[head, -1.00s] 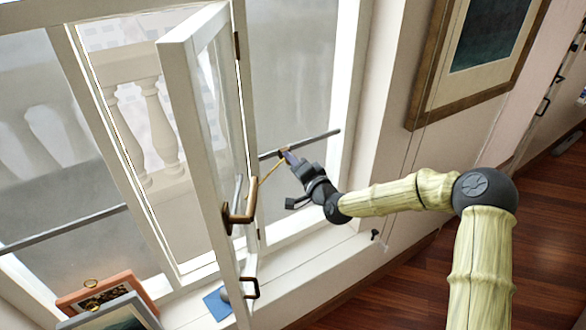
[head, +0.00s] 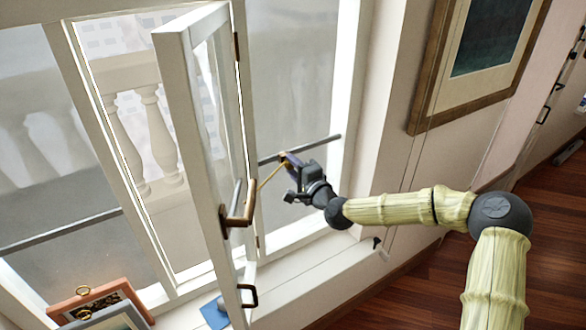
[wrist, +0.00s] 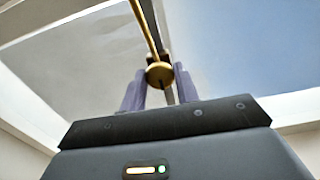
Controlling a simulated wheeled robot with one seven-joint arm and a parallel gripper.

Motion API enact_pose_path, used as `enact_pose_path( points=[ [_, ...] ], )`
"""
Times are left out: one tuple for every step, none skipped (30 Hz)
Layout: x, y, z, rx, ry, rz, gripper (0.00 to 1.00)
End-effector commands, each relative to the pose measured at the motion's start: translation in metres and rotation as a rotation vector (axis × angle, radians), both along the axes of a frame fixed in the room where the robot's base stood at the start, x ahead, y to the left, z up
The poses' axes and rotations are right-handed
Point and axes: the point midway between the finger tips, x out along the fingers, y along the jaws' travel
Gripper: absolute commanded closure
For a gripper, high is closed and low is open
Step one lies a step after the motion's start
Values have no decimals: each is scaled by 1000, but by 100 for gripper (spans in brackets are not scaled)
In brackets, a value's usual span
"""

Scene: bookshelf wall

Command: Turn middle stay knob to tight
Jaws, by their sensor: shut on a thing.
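The middle stay knob (wrist: 159,76) is a small round brass knob with a dark slot-like mark, at the lower end of a brass rod (wrist: 146,30) in the wrist view. The purple-grey fingers of my gripper (wrist: 160,92) stand on both sides of the knob and are shut on it. In the head view my gripper (head: 287,160) is at the end of the thin brass stay rod (head: 270,176), which runs toward the open white window sash (head: 190,130). The knob is mostly hidden by my fingers there.
A grey horizontal bar (head: 325,141) crosses the window just behind my gripper. A bronze handle (head: 238,220) sticks out of the sash, left of my gripper. Picture frames (head: 100,297) and a blue item (head: 215,312) are on the sill below. A framed picture (head: 425,95) hangs at right.

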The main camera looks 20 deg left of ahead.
Motion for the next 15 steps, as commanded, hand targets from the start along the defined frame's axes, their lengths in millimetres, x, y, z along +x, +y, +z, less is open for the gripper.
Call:
enact_pose_path(
  points=[
    [0,-1,-1,-1,3,-1,92],
    [0,-1,-1,-1,3,-1,92],
    [0,-1,-2,-1,3,-1,92],
    [0,-1,-2,-1,3,-1,92],
    [0,-1,-2,-1,3,-1,92],
    [0,-1,-2,-1,3,-1,92],
    [0,-1,-2,-1,3,-1,64],
    [0,-1,-2,-2,3,-1,58],
    [0,-1,-1,-2,3,-1,50],
    [0,0,-1,-2,3,-1,48],
    [0,0,-1,-1,2,-1,48],
    [0,0,-1,-2,1,-1,48],
    [0,0,-1,-2,1,0,48],
    [0,0,-1,-2,1,0,48],
    [0,0,-1,-1,1,0,48]
  ],
)
